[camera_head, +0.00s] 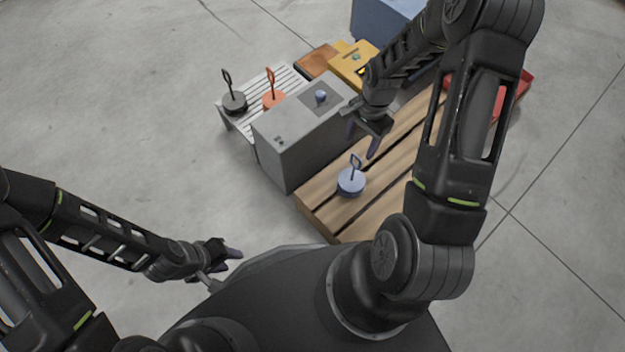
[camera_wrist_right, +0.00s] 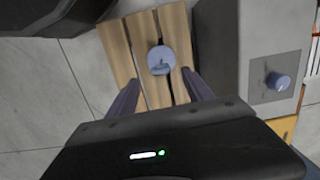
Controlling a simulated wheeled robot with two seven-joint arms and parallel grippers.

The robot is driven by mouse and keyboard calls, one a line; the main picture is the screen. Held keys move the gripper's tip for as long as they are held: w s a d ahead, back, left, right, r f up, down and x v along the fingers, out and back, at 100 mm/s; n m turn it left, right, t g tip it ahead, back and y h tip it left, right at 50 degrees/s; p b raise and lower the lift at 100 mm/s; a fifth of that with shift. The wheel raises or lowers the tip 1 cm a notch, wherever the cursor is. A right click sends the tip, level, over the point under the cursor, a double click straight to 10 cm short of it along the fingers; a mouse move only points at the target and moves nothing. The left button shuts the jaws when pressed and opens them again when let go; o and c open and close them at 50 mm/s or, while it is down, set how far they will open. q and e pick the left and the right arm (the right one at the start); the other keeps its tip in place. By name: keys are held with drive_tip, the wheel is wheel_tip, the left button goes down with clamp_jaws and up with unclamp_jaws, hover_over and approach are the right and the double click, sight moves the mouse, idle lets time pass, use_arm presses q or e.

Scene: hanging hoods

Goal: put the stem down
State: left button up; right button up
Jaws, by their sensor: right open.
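A pale blue round hood (camera_head: 351,182) with an upright stem ending in a loop (camera_head: 355,161) rests on the wooden pallet (camera_head: 318,205). In the right wrist view the blue hood (camera_wrist_right: 161,61) lies ahead, between the lines of the two fingers. My right gripper (camera_head: 362,142) is open and empty, above and behind the hood, apart from its stem. My left gripper (camera_head: 226,268) is low at the left, with its fingers apart and nothing between them.
A slatted white rack (camera_head: 228,110) holds a dark hood (camera_head: 235,103) and an orange hood (camera_head: 273,98). A yellow case (camera_head: 350,62) stands behind.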

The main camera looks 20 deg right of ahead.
drive_tip(key=s+a+f+n+y, duration=0.1)
drive_tip(key=s+a+n, duration=0.3)
drive_tip(key=a, duration=0.5)
drive_tip(key=s+a+f+n+t, duration=0.1)
drive_tip(key=s+a+f+n, duration=0.2)
drive_tip(key=a, duration=0.5)
drive_tip(key=s+a+f+n+y, duration=0.1)
drive_tip(key=s+a+f+n, duration=0.2)
drive_tip(key=a, duration=0.6)
drive_tip(key=s+n, duration=0.2)
drive_tip(key=shift+s+a+n+y, duration=0.3)
drive_tip(key=shift+s+a+n, duration=0.05)
drive_tip(key=shift+n, duration=0.05)
